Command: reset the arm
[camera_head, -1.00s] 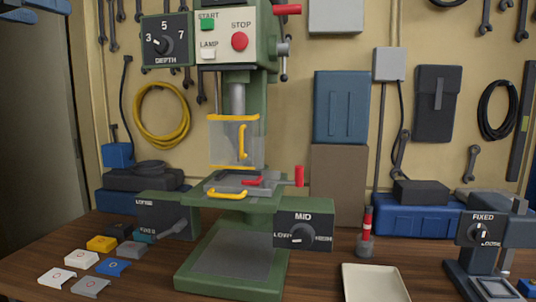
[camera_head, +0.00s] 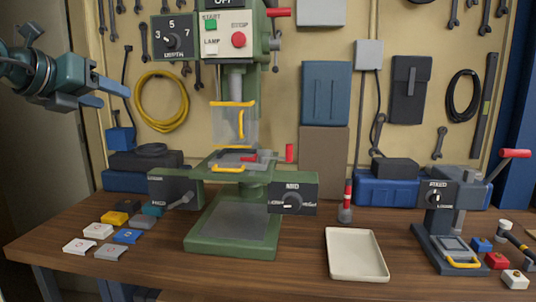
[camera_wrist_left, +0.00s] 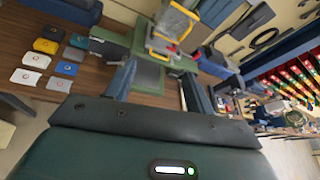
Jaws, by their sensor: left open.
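My left gripper (camera_head: 116,98) hangs at the upper left of the head view, in front of the wall and well above the table. Its two blue-grey fingers are apart with nothing between them. In the left wrist view the fingers (camera_wrist_left: 158,85) also stand apart and empty, with the table beyond. A green drill press (camera_head: 236,205) stands right of the gripper, apart from it. My right gripper is not in view.
Several small coloured boxes (camera_head: 128,236) lie on the wooden table (camera_head: 165,262) at front left. A cream tray (camera_head: 340,262) lies right of the press. A smaller dark press (camera_head: 438,238) and several small blocks stand at the right. Tools hang on the back wall.

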